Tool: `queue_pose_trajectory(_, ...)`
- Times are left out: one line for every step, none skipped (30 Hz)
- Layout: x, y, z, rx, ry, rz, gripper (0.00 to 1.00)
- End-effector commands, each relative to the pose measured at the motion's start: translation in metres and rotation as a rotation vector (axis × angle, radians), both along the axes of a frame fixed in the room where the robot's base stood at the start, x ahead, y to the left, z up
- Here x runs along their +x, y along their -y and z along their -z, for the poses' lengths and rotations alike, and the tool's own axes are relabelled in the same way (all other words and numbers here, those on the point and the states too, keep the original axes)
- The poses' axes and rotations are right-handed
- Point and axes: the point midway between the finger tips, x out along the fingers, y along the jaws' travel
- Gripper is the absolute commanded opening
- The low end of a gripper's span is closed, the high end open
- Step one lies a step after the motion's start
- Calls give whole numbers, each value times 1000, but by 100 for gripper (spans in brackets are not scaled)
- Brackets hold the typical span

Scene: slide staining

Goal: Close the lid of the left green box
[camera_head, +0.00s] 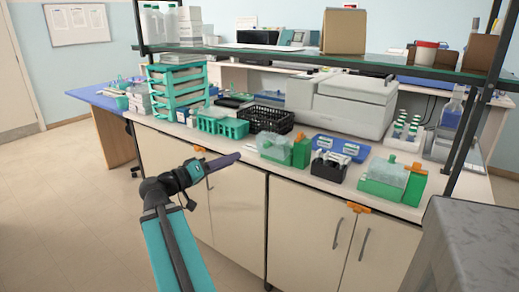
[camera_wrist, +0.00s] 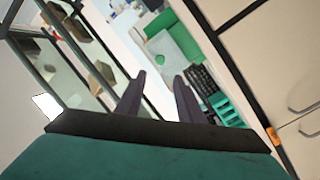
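The left green box (camera_head: 273,149) stands on the bench right of the black basket. It has a pale translucent part and an upright green panel (camera_head: 300,154) with an orange piece on top. The lid's exact angle is too small to tell. My gripper (camera_head: 236,158) is in front of the bench's front edge, left of this box and apart from it. In the wrist view, my gripper's two dark fingers (camera_wrist: 159,82) are spread with nothing between them. A green box (camera_wrist: 183,38) shows beyond them, tilted in the picture, probably the left one.
A similar green box (camera_head: 380,190) stands farther right. Between them are a black rack (camera_head: 329,168) and a blue tray (camera_head: 341,147). A black basket (camera_head: 266,120) and teal rack (camera_head: 232,128) stand left. A shelf (camera_head: 350,65) runs above; cabinets are below.

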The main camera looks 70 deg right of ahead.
Motion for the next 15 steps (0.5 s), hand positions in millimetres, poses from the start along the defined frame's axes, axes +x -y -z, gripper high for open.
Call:
queue_pose_trajectory(-1,2,-2,1,-1,1,35)
queue_pose_trajectory(-2,4,-2,1,-1,1,35)
queue_pose_trajectory(-3,6,-2,1,-1,1,35)
queue_pose_trajectory(-4,8,-2,1,-1,1,35)
queue_pose_trajectory(-5,9,-2,1,-1,1,35)
queue_pose_trajectory(-7,12,-2,2,-1,2,35)
queue_pose_trajectory(-8,14,-3,2,-1,2,35)
queue_pose_trajectory(-9,17,-3,2,-1,2,35)
queue_pose_trajectory(-11,20,-3,2,-1,2,35)
queue_pose_trajectory(-12,22,-3,2,-1,2,35)
queue_pose_trajectory(-14,25,-1,1,-1,2,35)
queue_pose_trajectory(-16,30,0,1,0,4,35)
queue_pose_trajectory(-18,33,0,0,0,3,35)
queue_pose_trajectory(-20,36,0,1,0,2,35)
queue_pose_trajectory(-22,40,0,1,0,2,35)
